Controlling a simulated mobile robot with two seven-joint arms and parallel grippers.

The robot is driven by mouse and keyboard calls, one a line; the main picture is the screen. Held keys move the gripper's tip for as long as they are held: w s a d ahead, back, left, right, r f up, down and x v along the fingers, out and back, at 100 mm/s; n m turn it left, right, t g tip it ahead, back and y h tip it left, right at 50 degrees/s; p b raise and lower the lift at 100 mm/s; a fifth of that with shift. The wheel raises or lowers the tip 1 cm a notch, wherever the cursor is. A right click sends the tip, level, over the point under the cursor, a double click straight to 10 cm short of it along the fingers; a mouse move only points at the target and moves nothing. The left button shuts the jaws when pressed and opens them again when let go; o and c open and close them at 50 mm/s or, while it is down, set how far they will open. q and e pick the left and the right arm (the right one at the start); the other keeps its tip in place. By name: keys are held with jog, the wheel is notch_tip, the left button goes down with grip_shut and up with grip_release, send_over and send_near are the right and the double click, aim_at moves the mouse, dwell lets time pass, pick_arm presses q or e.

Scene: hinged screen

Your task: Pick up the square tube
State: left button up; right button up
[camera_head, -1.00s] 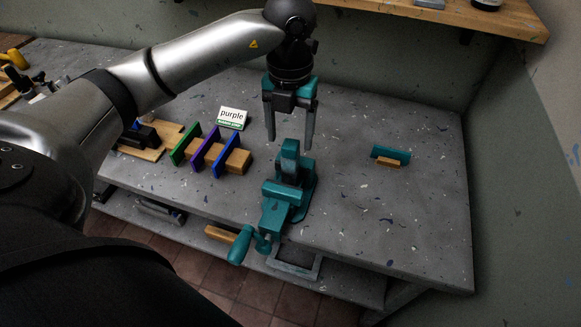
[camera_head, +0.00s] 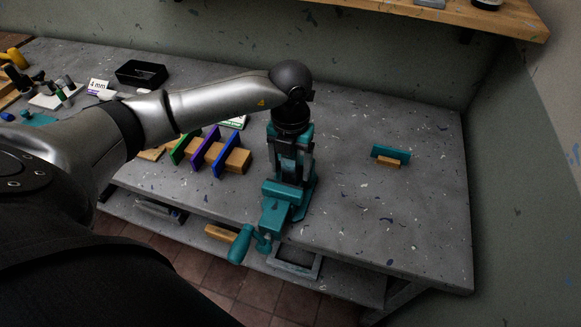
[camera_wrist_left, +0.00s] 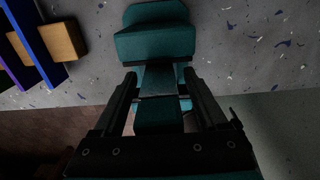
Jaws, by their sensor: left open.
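I cannot make out a square tube for certain in either view. My left gripper (camera_head: 291,178) points down over the teal vise (camera_head: 277,213) at the bench's front edge. Its fingers are apart, and the vise's upper part is partly hidden behind them. In the left wrist view, the open fingers (camera_wrist_left: 158,90) frame the middle of the vise (camera_wrist_left: 155,42), with its wide jaw beyond the fingertips. I see nothing gripped, and cannot tell whether the fingers touch the vise. My right gripper is not in view.
Green, purple and blue panels (camera_head: 224,155) stand on a wooden block left of the vise. A teal plate with a small wooden block (camera_head: 389,161) stands to the right. A black tray (camera_head: 141,73) is at the back left. The bench's right side is mostly clear.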

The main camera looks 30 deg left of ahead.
pick_arm(q)
jog(key=shift+c, duration=0.2)
grip_shut()
dwell(0.3)
jog(key=shift+r, duration=0.15)
notch_tip(320, 180, up, 20)
jog(key=p, duration=0.1)
dwell(0.4)
